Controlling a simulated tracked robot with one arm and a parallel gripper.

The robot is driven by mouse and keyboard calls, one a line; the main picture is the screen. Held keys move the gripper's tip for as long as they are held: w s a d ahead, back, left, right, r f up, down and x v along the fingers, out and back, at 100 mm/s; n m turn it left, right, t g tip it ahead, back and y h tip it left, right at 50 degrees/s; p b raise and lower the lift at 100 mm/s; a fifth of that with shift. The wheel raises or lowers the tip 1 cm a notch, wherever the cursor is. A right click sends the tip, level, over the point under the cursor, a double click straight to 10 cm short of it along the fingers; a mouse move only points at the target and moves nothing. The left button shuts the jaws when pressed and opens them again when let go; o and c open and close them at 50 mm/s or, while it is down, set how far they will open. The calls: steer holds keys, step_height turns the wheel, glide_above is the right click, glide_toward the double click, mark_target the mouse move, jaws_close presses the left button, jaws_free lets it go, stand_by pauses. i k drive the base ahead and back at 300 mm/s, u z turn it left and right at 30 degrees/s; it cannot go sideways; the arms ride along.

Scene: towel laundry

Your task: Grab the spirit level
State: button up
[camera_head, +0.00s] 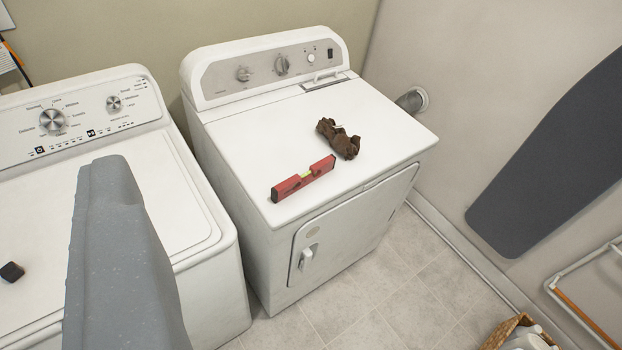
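The spirit level (303,179) is a short red bar with a yellow-green vial in its middle. It lies at a slant near the front edge of the right-hand machine's white top. A large grey speckled shape (120,260) rises from the bottom left, close to the camera; it looks like part of my gripper, but I see no pair of fingertips. It is left of the level and well apart from it in the picture. Nothing covers the level.
A crumpled brown item (338,138) lies just behind the level. A white washer (190,200) stands at left, with a small dark block (11,271) by the left edge. A dark ironing-board-like panel (550,150) is at right. A basket (525,333) sits at bottom right. Tiled floor (400,290) is open in front.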

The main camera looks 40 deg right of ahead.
mark_target(288, 187)
steer(key=i, duration=0.9)
steer(key=u, duration=0.05)
